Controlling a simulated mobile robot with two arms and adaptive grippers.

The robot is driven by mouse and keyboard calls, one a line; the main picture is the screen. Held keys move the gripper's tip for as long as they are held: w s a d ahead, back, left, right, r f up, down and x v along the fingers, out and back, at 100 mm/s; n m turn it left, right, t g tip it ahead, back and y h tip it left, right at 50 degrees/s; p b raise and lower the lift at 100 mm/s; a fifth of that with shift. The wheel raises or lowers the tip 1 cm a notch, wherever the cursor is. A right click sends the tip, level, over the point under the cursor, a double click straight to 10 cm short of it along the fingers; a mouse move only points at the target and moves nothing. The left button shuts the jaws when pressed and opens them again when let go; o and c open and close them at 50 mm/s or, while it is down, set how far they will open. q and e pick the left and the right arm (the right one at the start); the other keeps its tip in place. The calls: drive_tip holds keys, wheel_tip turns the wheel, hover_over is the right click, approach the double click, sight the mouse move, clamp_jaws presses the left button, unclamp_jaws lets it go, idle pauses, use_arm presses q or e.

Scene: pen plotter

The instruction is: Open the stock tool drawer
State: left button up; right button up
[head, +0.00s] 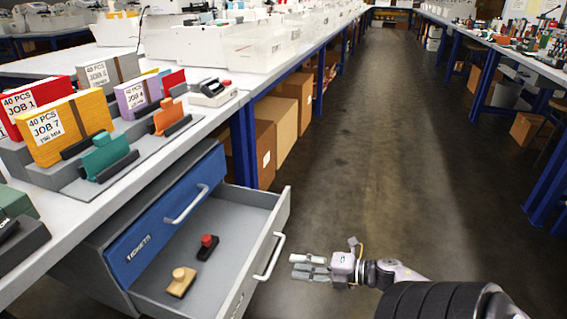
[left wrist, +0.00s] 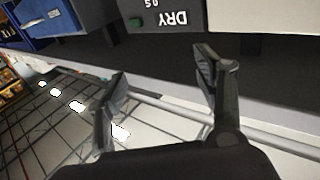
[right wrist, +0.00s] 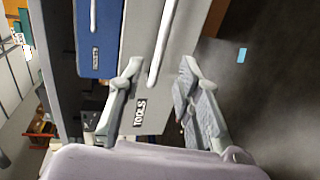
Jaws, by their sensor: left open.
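The grey tool drawer (head: 252,196) under the bench stands pulled out in the head view. A dark-and-red stamp (head: 207,247) and a wooden stamp (head: 181,282) lie inside it. Its front carries a pale bar handle (head: 269,258). In the right wrist view the front (right wrist: 140,50) reads TOOLS, and the handle (right wrist: 161,42) runs across the space ahead between my fingers. My right gripper (head: 293,265) is open and empty, just right of the handle and apart from it. My left gripper (left wrist: 162,70) is open and empty in the left wrist view, outside the head view.
A shut blue drawer (head: 160,222) with its own handle sits above the grey one. The bench top (head: 120,195) holds job boxes and stamps. Cardboard boxes (head: 275,128) stand beneath the bench. The aisle floor to the right is clear.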

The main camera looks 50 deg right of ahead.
drive_tip(key=v, duration=0.3)
drive_tip(key=shift+s+d+r, duration=0.1)
drive_tip(key=shift+s+d, duration=0.05)
drive_tip(key=shift+s, duration=0.2)
idle(0.3)
